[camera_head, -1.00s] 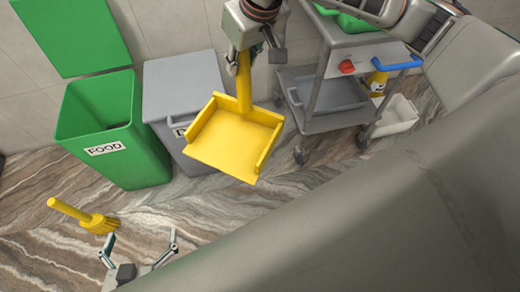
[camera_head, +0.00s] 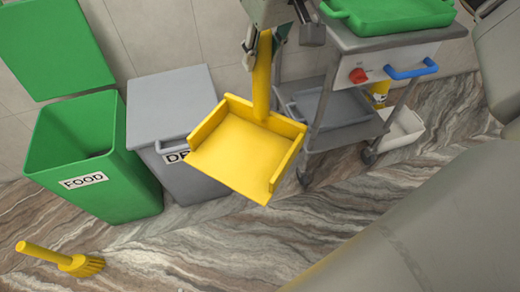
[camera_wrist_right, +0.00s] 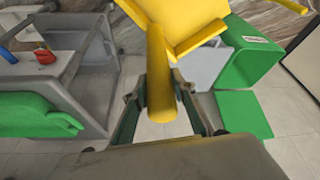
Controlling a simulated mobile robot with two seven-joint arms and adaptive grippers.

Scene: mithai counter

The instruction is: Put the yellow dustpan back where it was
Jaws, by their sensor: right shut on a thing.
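The yellow dustpan (camera_head: 240,152) hangs in the air in the head view, its pan below and its handle upright. My right gripper (camera_head: 268,42) is shut on the handle near its top. The right wrist view shows the handle (camera_wrist_right: 161,80) between the two fingers (camera_wrist_right: 162,112), with the pan (camera_wrist_right: 185,18) beyond it. In the head view the pan overlaps the front of the grey bin (camera_head: 172,108); I cannot tell the gap between them. My left gripper is not in view.
A green FOOD bin (camera_head: 80,160) stands open at left. A yellow brush (camera_head: 62,258) lies on the marbled floor. A grey cart (camera_head: 395,45) with a green tray (camera_head: 390,14), red knob and blue handle stands at right. A white tub (camera_head: 402,128) sits behind it.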

